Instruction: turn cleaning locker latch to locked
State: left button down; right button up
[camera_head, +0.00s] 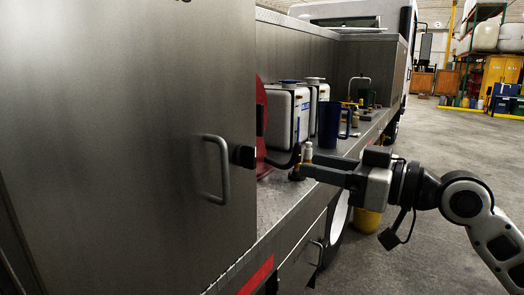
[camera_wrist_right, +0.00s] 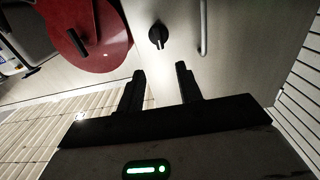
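The cleaning locker is a grey metal cabinet (camera_head: 120,150) filling the left of the head view. Its latch (camera_head: 242,156) is a small black knob near the door's right edge, beside the bar handle (camera_head: 217,170). In the right wrist view the latch (camera_wrist_right: 158,36) lies ahead of the fingertips, its narrow end toward them, with the handle (camera_wrist_right: 203,25) to its right. My right gripper (camera_head: 290,164) reaches in from the right. In the wrist view its two fingers (camera_wrist_right: 160,70) are apart with nothing between them. They look short of the latch. My left gripper is not in view.
A red disc (camera_head: 262,125) stands just behind the door edge; it also shows in the wrist view (camera_wrist_right: 110,40). White containers (camera_head: 283,115) and a blue mug (camera_head: 328,125) stand on the metal ledge. A yellow bucket (camera_head: 366,220) is below. Floor at right is open.

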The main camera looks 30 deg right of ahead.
aim_at(255, 152)
jog(key=p+x, duration=0.2)
jog(key=x, duration=0.7)
jog(key=shift+w+r+p, duration=0.15)
jog(key=shift+w+p, duration=0.05)
jog(key=shift+p, duration=0.15)
jog(key=shift+p+x, duration=0.35)
jog(key=shift+x, duration=0.8)
grip_shut()
